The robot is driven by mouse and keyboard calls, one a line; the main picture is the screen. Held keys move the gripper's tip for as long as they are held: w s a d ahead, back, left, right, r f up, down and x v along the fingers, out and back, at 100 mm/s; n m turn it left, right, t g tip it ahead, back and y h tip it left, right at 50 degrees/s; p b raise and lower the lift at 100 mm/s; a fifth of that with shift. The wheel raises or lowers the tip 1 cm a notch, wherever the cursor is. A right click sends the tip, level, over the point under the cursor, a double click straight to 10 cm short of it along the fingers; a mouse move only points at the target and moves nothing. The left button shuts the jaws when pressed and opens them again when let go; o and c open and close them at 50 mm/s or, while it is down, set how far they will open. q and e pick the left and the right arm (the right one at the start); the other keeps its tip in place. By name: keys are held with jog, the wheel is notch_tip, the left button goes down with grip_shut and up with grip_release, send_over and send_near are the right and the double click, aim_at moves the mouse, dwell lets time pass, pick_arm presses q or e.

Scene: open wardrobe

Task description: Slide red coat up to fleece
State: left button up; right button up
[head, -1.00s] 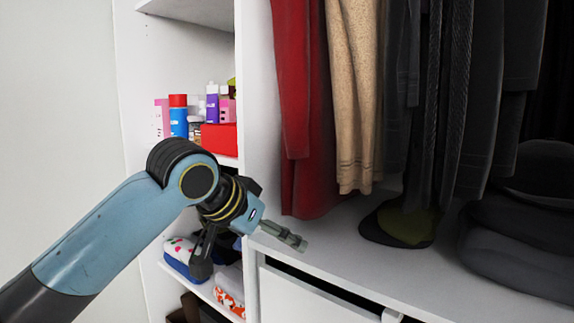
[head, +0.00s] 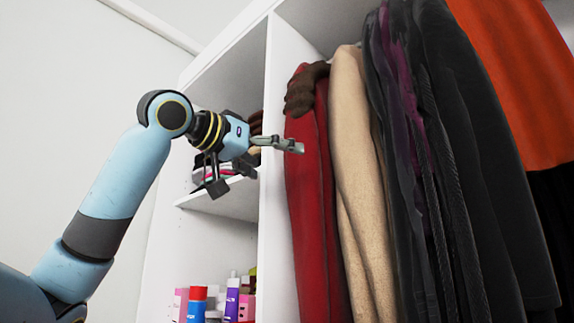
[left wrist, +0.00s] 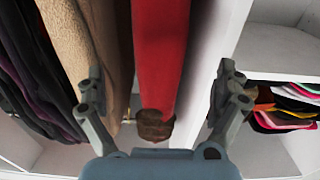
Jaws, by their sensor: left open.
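The red coat (head: 310,200) with a brown furry collar (head: 304,88) hangs beside the white divider. The beige fleece-like garment (head: 357,170) hangs to its right, close beside it. My left gripper (head: 257,168) is open and empty, at upper-coat height, with one fingertip overlapping the coat's left edge. In the left wrist view the red coat (left wrist: 160,55) shows between the spread fingers (left wrist: 158,95), its collar (left wrist: 155,125) low in the picture. The beige garment (left wrist: 68,35) is behind the left finger, with a narrow gap to the coat. My right gripper is out of view.
The white divider (head: 279,200) stands left of the coat, with shelves beyond it. Bottles (head: 197,300) stand on a lower shelf, and folded clothes (left wrist: 285,108) lie on another. Dark garments (head: 450,150) and an orange one (head: 515,80) fill the right side.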

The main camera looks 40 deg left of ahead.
aim_at(296, 168)
pick_arm(q)
jog(key=w+p, duration=0.1)
jog(key=w, duration=0.2)
jog(key=w+p, duration=0.1)
jog(key=w, duration=0.2)
jog(key=w+p, duration=0.1)
jog(key=w, duration=0.2)
jog(key=shift+d+p, duration=0.3)
jog(key=shift+d, duration=0.1)
jog(key=shift+w+f, duration=0.1)
jog(key=shift+w, duration=0.4)
jog(key=shift+c, duration=0.9)
jog(key=c, duration=1.5)
jog(key=shift+o, duration=0.2)
